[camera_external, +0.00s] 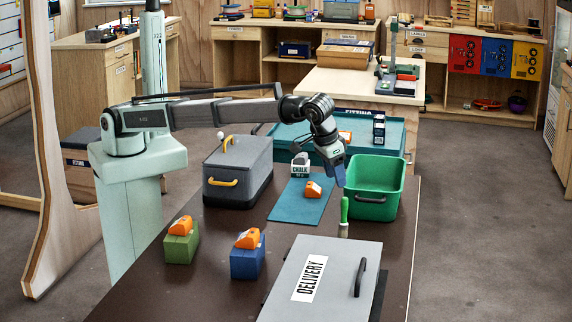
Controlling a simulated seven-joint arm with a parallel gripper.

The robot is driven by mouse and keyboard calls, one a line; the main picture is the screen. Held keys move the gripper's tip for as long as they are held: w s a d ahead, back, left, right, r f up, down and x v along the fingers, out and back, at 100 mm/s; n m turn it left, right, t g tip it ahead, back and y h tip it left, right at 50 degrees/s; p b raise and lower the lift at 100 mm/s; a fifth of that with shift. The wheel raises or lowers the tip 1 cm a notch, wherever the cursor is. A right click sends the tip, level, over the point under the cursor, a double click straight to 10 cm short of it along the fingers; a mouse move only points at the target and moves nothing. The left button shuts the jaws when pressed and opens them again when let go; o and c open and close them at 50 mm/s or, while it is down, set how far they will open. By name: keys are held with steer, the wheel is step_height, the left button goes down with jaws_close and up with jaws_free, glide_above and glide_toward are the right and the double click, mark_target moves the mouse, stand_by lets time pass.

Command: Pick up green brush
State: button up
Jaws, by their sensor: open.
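The green brush (344,210) stands roughly upright on the brown table, between the green bin and the grey delivery box. My gripper (339,180) points down just above the top of the handle. It is open, though its fingers are small and dark here. I cannot tell whether the fingertips touch the handle.
The green bin (373,209) stands close on the right. The grey delivery box (330,268) is in front. A teal mat (287,208) holds a chalk box and an orange item. A grey lidded box (226,193), a green block (181,249) and a blue block (246,264) stand left.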

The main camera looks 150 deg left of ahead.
steer(key=n, duration=0.1)
glide_above(345, 221)
steer(key=s, duration=0.1)
steer(key=shift+n, duration=0.4)
steer(key=f, duration=0.5)
steer(key=d+f, duration=0.1)
steer(key=f, duration=0.1)
steer(key=shift+s+f, duration=0.15)
steer(key=shift+f, duration=0.15)
steer(key=shift+x, duration=3)
steer(key=shift+w, duration=0.2)
steer(key=shift+c, duration=0.3)
jaws_close()
steer(key=shift+r, duration=0.15)
